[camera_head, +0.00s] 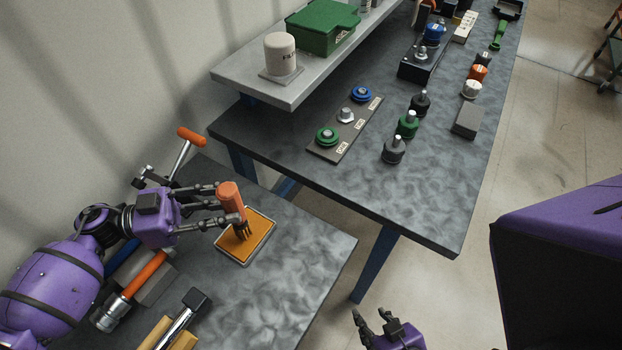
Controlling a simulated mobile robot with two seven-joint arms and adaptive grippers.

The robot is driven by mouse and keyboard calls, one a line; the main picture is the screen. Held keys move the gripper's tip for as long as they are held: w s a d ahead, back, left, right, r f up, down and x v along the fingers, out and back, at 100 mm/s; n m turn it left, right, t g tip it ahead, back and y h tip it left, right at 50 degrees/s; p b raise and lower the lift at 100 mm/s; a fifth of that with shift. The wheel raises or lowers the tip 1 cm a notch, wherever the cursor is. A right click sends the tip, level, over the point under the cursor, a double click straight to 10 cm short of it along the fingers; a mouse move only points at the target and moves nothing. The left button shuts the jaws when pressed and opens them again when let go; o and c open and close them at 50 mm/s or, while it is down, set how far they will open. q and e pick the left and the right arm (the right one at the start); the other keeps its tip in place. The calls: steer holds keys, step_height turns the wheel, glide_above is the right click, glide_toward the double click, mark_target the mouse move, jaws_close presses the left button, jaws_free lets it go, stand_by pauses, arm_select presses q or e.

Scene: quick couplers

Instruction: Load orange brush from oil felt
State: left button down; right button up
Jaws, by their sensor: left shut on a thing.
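The orange brush (231,199) is upright, slightly tilted, with its dark bristles at the lower end. My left gripper (222,206) is shut on its orange handle. The oil felt (262,222) is an orange-yellow pad in a shallow light-rimmed tray on the near left table. The bristles are over the pad's left part; I cannot tell whether they touch it. My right gripper (374,325) is at the bottom edge, off the tables, partly cut off by the frame; its fingers look apart and empty.
An orange-handled hammer (190,137) and other tools (140,281) lie around my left arm. The larger table carries a coupler plate (345,130), several dark and green fittings (407,124), and a shelf (285,92) with a green box (322,26). The near table's right part is clear.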

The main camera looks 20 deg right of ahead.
arm_select(q)
steer(key=shift+r+p, duration=1.45)
steer(key=shift+r, duration=1.8)
arm_select(e)
steer(key=w+r+t, duration=0.1)
steer(key=w+r, duration=0.4)
steer(key=shift+r, duration=0.35)
arm_select(q)
steer(key=shift+w+r, duration=0.1)
arm_select(e)
steer(key=shift+a, duration=0.1)
